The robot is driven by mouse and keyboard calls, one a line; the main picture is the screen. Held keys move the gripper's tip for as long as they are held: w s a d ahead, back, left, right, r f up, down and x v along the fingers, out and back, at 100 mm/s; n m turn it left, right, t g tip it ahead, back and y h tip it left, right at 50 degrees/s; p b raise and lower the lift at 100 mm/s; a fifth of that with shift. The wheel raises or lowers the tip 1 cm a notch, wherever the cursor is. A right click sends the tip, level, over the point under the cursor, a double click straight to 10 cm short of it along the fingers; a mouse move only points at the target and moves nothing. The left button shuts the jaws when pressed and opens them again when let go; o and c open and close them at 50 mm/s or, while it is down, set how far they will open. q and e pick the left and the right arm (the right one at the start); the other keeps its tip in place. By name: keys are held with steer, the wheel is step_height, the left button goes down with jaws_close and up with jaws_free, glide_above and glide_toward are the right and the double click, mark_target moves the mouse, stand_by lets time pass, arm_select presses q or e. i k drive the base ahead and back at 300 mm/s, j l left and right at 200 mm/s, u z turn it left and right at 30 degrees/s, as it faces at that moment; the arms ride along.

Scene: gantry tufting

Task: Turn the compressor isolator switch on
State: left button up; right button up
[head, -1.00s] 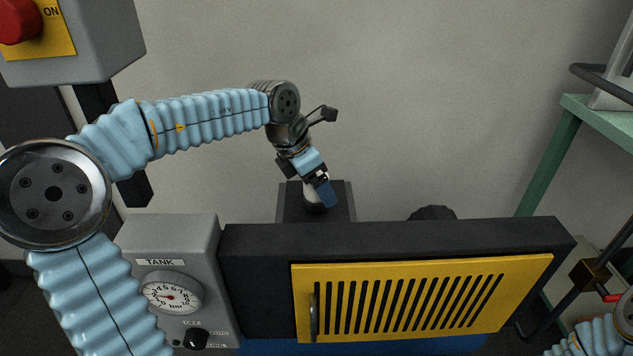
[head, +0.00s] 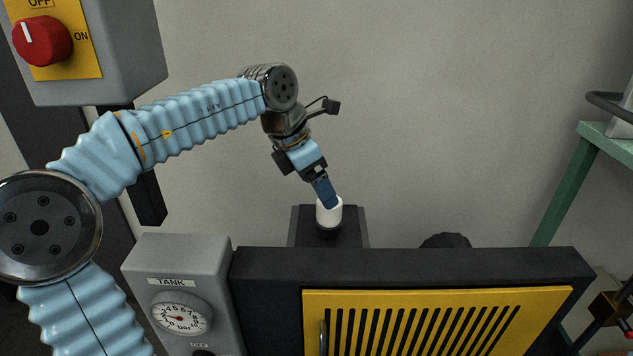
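The isolator switch is a red rotary knob (head: 42,41) on a yellow plate (head: 78,60), on a grey box (head: 130,55) at the upper left of the head view. OFF is printed above the knob and ON to its right. The knob's white mark points up towards OFF. My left gripper (head: 331,203) points down at a white cylinder (head: 329,215) on a dark block behind the compressor, well right of the switch. Its fingers overlap the cylinder's top; whether they touch it or are parted is unclear. My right gripper is out of view.
A grey panel (head: 222,290) with a TANK gauge (head: 181,315) stands below the switch box. A black housing (head: 420,268) with a yellow slatted grille (head: 318,310) is beside it. A green-framed bench (head: 570,185) stands at right. Bare wall lies behind.

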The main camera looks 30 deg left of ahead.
mark_target(41, 41)
steer(key=k, duration=1.5)
